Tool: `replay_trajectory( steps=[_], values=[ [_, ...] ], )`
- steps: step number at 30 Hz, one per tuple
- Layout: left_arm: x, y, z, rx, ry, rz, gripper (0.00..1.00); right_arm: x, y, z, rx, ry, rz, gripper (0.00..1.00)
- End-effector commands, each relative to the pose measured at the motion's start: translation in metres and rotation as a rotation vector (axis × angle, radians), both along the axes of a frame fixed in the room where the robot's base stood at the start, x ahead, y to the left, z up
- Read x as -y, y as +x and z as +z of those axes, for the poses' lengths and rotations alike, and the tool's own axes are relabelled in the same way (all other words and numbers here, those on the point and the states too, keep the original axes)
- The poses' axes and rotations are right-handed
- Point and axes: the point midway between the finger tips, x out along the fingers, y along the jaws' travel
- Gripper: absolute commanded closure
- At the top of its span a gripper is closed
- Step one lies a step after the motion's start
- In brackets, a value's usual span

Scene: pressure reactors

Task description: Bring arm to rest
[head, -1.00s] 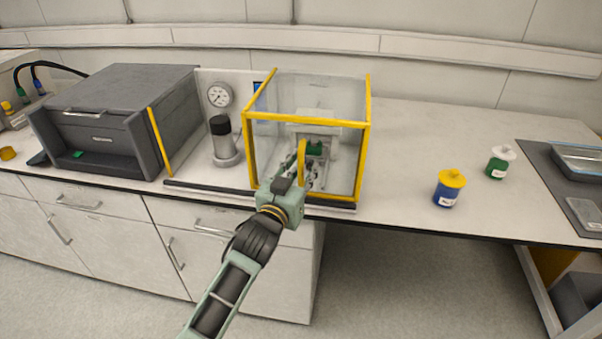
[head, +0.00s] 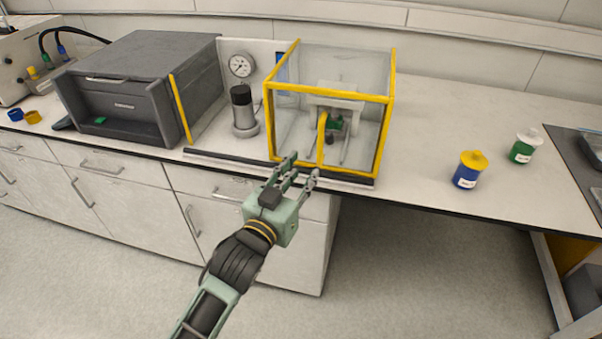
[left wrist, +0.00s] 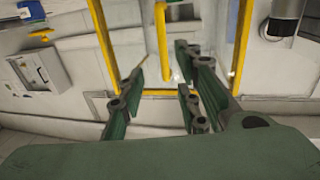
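My left arm (head: 243,258) reaches in from the bottom of the head view. Its left gripper (head: 301,169) is in front of the yellow-framed clear enclosure (head: 388,110), by the bench's front edge. The fingers are spread and nothing shows between them. In the left wrist view, the open fingers (left wrist: 158,85) stand apart in front of the yellow frame and a yellow upright handle (left wrist: 162,42). That handle (head: 321,140) also shows in the head view, on the enclosure front. A green item (head: 335,122) is inside the enclosure. My right gripper is not in view.
A dark grey box unit (head: 140,85), a pressure gauge (head: 241,65) and a black-topped cylinder (head: 242,108) stand left of the enclosure. A blue jar with yellow lid (head: 467,172) and a green jar with white lid (head: 523,148) stand right. The bench (head: 430,125) between is clear.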

Motion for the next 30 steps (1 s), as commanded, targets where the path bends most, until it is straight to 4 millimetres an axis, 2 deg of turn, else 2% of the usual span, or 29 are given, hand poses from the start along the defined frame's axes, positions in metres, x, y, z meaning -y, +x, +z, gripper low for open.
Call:
replay_trajectory(
  steps=[10, 12, 14, 17, 20, 21, 23, 24, 26, 27, 30],
  values=[
    [0.0, 0.001, -0.001, -0.002, 0.001, 0.001, 0.69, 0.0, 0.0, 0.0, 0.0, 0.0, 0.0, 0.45],
    [-0.002, 0.002, -0.01, -0.015, 0.007, 0.006, 0.69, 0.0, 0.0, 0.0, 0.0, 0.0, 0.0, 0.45],
    [-0.006, 0.005, -0.028, -0.044, 0.021, 0.016, 0.69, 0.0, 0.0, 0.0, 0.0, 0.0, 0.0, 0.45],
    [-0.019, 0.009, -0.081, -0.125, 0.061, 0.046, 0.69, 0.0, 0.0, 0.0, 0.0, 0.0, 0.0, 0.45],
    [-0.04, 0.006, -0.153, -0.235, 0.114, 0.082, 0.69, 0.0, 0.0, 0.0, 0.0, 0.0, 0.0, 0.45],
    [-0.049, 0.002, -0.182, -0.28, 0.135, 0.096, 0.69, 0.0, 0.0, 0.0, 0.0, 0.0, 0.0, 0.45],
    [-0.063, -0.007, -0.226, -0.348, 0.167, 0.116, 0.69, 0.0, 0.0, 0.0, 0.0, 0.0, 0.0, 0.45],
    [-0.073, -0.015, -0.254, -0.394, 0.187, 0.128, 0.69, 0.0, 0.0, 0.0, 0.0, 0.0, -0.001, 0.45],
    [-0.087, -0.03, -0.295, -0.462, 0.217, 0.145, 0.69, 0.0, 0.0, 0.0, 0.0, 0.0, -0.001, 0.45],
    [-0.098, -0.042, -0.322, -0.507, 0.238, 0.155, 0.69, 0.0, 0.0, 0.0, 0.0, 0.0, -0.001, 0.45],
    [-0.123, -0.079, -0.385, -0.621, 0.285, 0.179, 0.69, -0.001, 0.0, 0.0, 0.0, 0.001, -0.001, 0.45]
  ],
)
